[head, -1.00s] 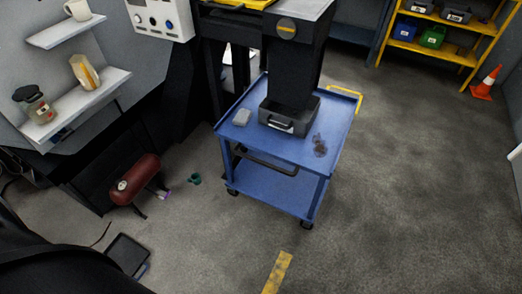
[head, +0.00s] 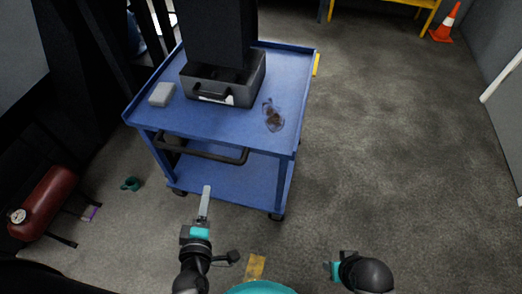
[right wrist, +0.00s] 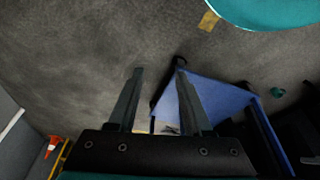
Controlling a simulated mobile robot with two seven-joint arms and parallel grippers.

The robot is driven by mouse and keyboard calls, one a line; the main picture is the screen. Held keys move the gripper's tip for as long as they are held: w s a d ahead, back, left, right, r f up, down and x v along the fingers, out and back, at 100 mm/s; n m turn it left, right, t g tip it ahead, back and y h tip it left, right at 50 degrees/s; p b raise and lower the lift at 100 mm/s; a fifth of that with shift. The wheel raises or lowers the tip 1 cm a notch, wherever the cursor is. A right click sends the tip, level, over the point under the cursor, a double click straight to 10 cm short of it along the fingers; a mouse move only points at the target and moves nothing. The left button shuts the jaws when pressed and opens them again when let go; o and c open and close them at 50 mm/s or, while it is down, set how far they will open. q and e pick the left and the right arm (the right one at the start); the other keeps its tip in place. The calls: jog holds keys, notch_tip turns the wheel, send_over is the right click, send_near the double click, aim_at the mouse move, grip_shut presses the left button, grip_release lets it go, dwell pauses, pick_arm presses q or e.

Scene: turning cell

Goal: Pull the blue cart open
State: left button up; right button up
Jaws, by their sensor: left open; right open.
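The blue cart (head: 215,125) stands ahead of me with a top tray, a lower shelf and a dark handle bar (head: 203,150) on its near side. My left gripper (head: 206,205) is below and in front of the handle, apart from it and empty. In the head view my right arm shows at the bottom right, its fingers hardly visible. In the right wrist view my right gripper (right wrist: 158,95) has its two fingers apart with nothing between them. The cart (right wrist: 220,98) shows there beyond the right finger.
A red tank (head: 43,202) and a green cup (head: 131,184) are on the floor at left. An orange cone (head: 446,22) stands far right. The right floor is clear.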

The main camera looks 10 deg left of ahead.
aim_at(196, 151)
pick_arm(q)
jog(key=w+a+n+b, duration=0.1)
jog(key=w+a+b, duration=0.1)
jog(key=w, duration=0.3)
jog(key=w+a+n+y+b, duration=0.1)
jog(key=w+a+b, duration=0.1)
jog(key=w, duration=0.3)
jog(key=w+a+f+n+t+y+b, duration=0.1)
jog(key=w+a+b, duration=0.1)
jog(key=w, duration=0.3)
jog(key=shift+a, duration=0.6)
pick_arm(e)
notch_tip(196, 151, up, 9)
jog(key=w+t, duration=0.1)
jog(key=shift+w+a+t, duration=0.15)
jog(key=shift+w+t, duration=0.1)
jog(key=shift+t, duration=0.15)
pick_arm(q)
jog(key=shift+s, duration=0.1)
grip_shut()
